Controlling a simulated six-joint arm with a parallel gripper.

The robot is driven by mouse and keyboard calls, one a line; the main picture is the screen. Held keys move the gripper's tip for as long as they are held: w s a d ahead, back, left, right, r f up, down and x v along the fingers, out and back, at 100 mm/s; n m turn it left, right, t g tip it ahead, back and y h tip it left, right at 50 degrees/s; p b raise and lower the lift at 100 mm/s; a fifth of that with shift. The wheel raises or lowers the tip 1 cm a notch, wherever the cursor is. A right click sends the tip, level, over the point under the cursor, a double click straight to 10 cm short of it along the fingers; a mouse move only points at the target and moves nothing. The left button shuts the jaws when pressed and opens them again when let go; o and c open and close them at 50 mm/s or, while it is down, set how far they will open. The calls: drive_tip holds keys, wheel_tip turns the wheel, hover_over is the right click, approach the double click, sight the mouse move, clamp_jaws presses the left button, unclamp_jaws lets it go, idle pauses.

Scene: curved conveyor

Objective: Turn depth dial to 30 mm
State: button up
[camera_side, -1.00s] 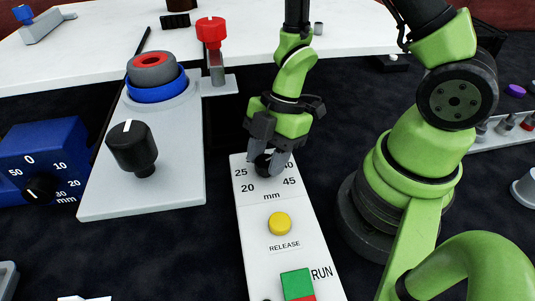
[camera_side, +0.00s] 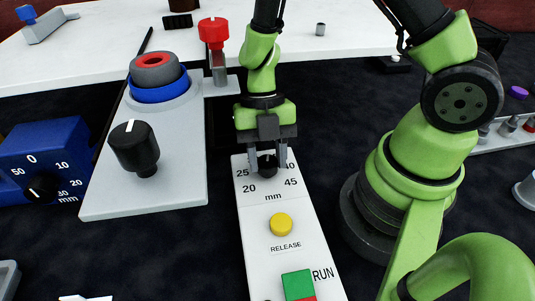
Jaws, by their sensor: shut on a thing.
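The depth dial (camera_side: 267,166) is a small black knob near the top of a white panel (camera_side: 258,228). The marks 20, 25, 40 and 45 and the word mm show around it. My gripper (camera_side: 268,166) points down over the panel, with one finger on each side of the knob, and is shut on it. The gripper hides the far side of the dial and any marks there. I cannot make out where the knob's pointer stands.
A yellow RELEASE button (camera_side: 280,224) and a green RUN button (camera_side: 297,284) sit nearer on the panel. To the left are a black knob (camera_side: 134,148) on a grey plate and a blue box (camera_side: 45,160) with its own dial. A red knob (camera_side: 213,33) stands behind.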

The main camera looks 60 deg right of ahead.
drive_tip(key=shift+n+g+h, duration=0.3)
drive_tip(key=shift+n, duration=0.6)
drive_tip(key=o, duration=0.9)
drive_tip(key=shift+o, duration=0.2)
